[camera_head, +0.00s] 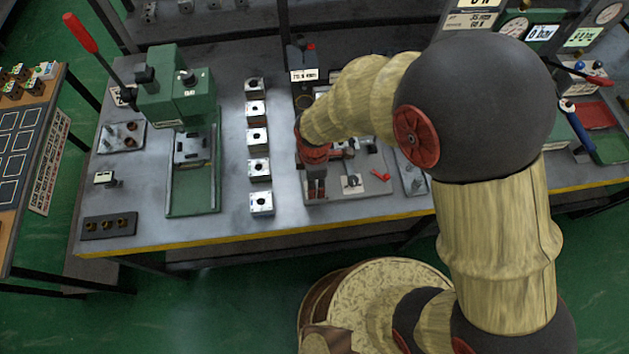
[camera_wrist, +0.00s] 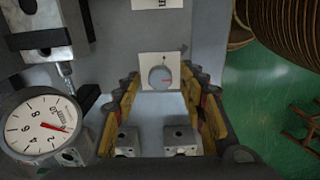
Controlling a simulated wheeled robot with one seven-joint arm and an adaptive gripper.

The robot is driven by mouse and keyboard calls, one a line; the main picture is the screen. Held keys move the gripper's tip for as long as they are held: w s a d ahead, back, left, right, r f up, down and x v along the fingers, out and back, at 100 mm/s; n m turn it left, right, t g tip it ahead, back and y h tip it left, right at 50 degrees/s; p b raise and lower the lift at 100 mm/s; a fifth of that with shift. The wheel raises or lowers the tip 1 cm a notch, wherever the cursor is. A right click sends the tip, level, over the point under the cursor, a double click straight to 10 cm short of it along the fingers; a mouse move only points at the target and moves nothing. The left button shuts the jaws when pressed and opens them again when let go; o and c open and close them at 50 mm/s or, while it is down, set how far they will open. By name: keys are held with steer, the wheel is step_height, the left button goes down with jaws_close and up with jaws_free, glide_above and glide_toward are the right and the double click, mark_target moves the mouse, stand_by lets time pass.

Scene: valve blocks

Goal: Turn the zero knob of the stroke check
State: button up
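I cannot tell how high the tips are above the plate. A round white dial gauge (camera_wrist: 40,128) with a red needle is at the lower left of the wrist view. In the head view my gripper (camera_head: 316,186) points down at the front of the stroke check station; I cannot clearly make out the knob there.
A metal fixture (camera_wrist: 45,40) stands beside the knob plate in the wrist view. A row of metal valve blocks (camera_head: 257,139) lies left of my gripper in the head view. A green press (camera_head: 178,88) stands farther left. The bench's yellow front edge (camera_head: 240,243) is close.

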steer(key=shift+c, duration=1.3)
steer(key=c, duration=0.7)
jaws_close()
steer(key=shift+m, duration=0.3)
steer(key=m+p, duration=0.1)
steer(key=m, duration=0.1)
steer(key=shift+m, duration=0.3)
steer(key=shift+m+p, duration=0.95)
steer(key=shift+m, duration=1.25)
steer(key=o, duration=1)
jaws_free()
steer(key=shift+c, duration=0.2)
